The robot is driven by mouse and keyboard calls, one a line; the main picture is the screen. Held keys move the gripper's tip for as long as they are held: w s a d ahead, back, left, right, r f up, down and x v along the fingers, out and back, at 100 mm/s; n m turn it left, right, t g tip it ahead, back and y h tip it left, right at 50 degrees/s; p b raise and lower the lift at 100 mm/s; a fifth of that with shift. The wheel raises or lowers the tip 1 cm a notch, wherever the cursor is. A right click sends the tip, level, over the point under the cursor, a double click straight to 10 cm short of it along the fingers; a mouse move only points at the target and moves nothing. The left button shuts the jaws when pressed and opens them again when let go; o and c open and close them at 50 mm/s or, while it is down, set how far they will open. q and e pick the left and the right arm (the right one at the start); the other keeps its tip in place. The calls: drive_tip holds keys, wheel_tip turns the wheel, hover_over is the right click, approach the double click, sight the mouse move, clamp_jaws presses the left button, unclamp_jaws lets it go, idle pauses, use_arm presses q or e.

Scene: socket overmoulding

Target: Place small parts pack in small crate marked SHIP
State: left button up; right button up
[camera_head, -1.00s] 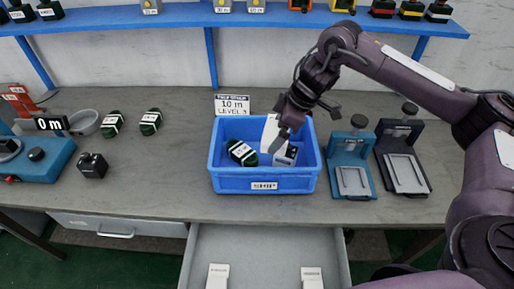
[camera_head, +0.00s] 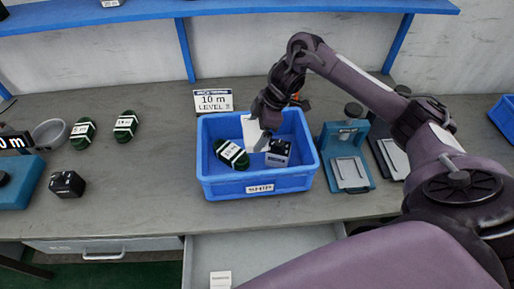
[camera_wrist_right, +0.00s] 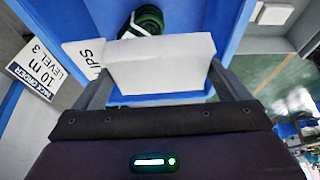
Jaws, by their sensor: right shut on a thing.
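The small crate is a blue open box (camera_head: 262,186) on the bench with a SHIP label on its front. My right gripper (camera_head: 264,118) reaches into the crate's opening from behind and is shut on a white small parts pack (camera_head: 252,134). The pack is upright in the head view, between a green coil with a white band (camera_head: 232,155) and a grey-white boxy part (camera_head: 278,152) in the crate. In the right wrist view the pack (camera_wrist_right: 160,65) spans the two fingers. Whether its lower edge touches the crate floor is hidden. My left gripper is not in view.
A 10 m LEVEL 3 sign (camera_head: 214,101) stands behind the crate. A blue clamp-like fixture (camera_head: 345,160) stands close on the right. Two green coils (camera_head: 83,133) and a black block (camera_head: 67,184) lie left. An open drawer (camera_head: 300,243) is below the bench front.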

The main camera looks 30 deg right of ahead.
wheel_tip(320, 180, down, 3)
drive_tip(key=shift+s+r, duration=0.1)
drive_tip(key=shift+s, duration=0.05)
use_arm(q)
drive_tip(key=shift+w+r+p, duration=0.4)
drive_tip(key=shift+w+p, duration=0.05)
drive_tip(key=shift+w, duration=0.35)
use_arm(e)
wheel_tip(320, 180, down, 4)
drive_tip(key=shift+f, duration=0.2)
drive_tip(key=shift+f, duration=0.1)
use_arm(q)
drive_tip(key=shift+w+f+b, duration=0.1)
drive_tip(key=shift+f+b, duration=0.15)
drive_tip(key=shift+b, duration=0.05)
use_arm(e)
drive_tip(key=shift+f, duration=0.5)
